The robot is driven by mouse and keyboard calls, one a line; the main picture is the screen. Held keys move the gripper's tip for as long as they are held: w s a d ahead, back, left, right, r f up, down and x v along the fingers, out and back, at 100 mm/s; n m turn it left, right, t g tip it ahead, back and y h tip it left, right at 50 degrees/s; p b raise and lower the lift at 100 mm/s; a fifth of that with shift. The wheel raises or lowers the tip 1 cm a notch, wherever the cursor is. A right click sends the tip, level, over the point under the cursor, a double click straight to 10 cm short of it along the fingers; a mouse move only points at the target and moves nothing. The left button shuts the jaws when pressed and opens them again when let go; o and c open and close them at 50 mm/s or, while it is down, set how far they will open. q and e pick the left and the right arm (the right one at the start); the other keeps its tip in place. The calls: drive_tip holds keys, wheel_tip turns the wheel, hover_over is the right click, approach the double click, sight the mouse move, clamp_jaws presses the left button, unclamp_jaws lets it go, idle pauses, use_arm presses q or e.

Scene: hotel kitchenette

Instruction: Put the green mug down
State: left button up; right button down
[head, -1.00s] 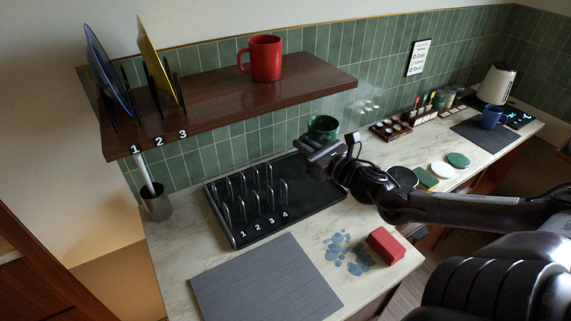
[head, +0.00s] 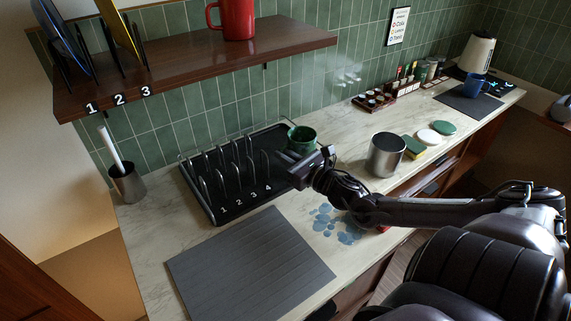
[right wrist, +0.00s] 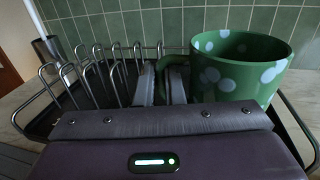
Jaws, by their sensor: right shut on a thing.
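The green mug (head: 301,138) is at the back right end of the black drying tray (head: 279,194). In the right wrist view the mug (right wrist: 243,68) looks upright, has pale spots, and its handle points left. My right gripper (head: 288,161) is shut on the mug's handle; in the right wrist view its fingers (right wrist: 163,85) are at the handle. The mug's base is hidden behind the gripper, so I cannot tell whether it touches the tray. My left gripper is not in view.
A numbered wire rack (head: 232,172) fills the tray left of the mug. A steel pot (head: 386,155) stands to the right. A red mug (head: 236,18) sits on the shelf (head: 180,62) above. A grey mat (head: 250,262) and blue spill (head: 338,225) lie in front.

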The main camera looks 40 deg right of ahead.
drive_tip(key=shift+f, duration=1.55)
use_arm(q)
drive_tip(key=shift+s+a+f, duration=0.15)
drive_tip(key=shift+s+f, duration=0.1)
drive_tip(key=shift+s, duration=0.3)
use_arm(e)
drive_tip(key=shift+f, duration=0.15)
drive_tip(key=c, duration=1.5)
unclamp_jaws()
drive_tip(key=shift+c, duration=0.2)
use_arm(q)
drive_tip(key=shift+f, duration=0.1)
